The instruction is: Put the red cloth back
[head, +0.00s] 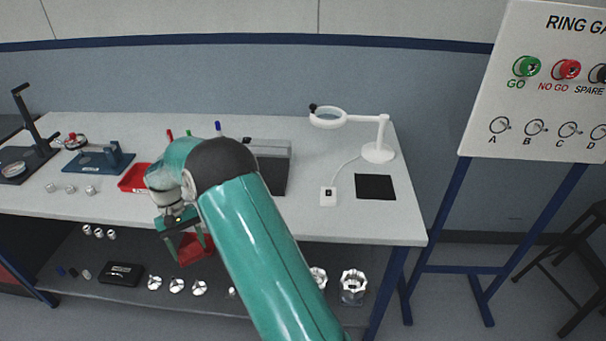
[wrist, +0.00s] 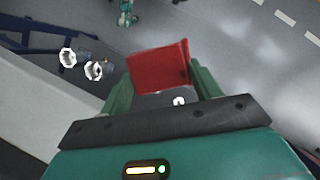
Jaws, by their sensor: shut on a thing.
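The red cloth (head: 192,252) hangs between the fingers of my gripper (head: 188,240), in front of the table's front edge in the head view. In the wrist view the cloth (wrist: 158,66) shows as a flat red piece between the two green fingers of my gripper (wrist: 164,88). My gripper is shut on it. In the head view my arm hides part of the table and shelf.
The table (head: 330,222) holds a red tray (head: 128,184), a blue fixture (head: 104,161), a white magnifier lamp (head: 379,151) and a black mat (head: 375,187). Metal parts and a black case (head: 121,274) lie on the lower shelf. A sign board (head: 540,95) stands right.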

